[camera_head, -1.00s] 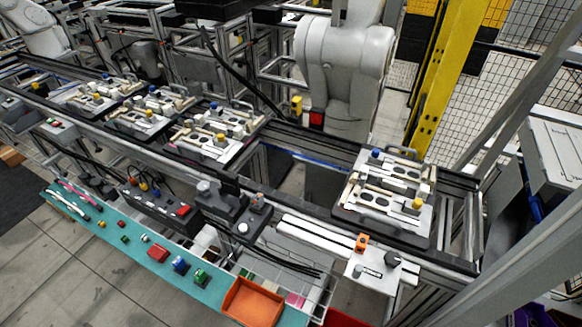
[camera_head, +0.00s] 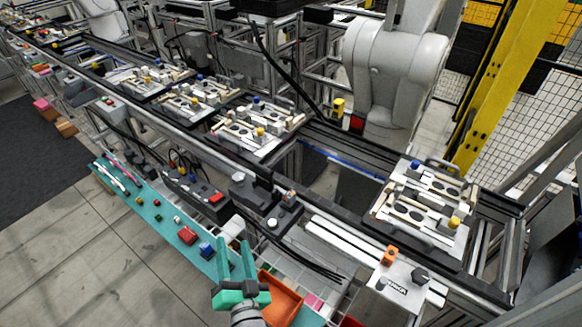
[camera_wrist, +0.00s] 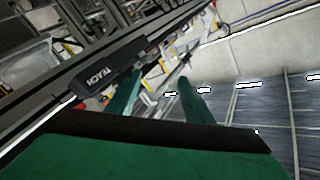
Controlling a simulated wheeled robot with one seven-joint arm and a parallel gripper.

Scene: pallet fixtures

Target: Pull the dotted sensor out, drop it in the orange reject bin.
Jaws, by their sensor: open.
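My gripper (camera_head: 237,250) is green, open and empty, over the teal shelf beside the orange bin in the head view. Its two fingers (camera_wrist: 155,95) also show in the wrist view, apart, with nothing between them. The orange reject bin (camera_head: 288,306) sits at the right end of the teal shelf, partly behind my gripper, and looks empty where visible. The dotted sensor cannot be made out. White fixture plates with small blue and yellow parts stand on the conveyor, the nearest one (camera_head: 412,232) at the right.
The teal shelf (camera_head: 150,222) holds several small coloured blocks. A conveyor rail (camera_head: 325,205) runs behind it. A yellow post (camera_head: 505,90) and a large white robot arm (camera_head: 395,70) stand at the back right. Open floor (camera_head: 90,260) lies at the left.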

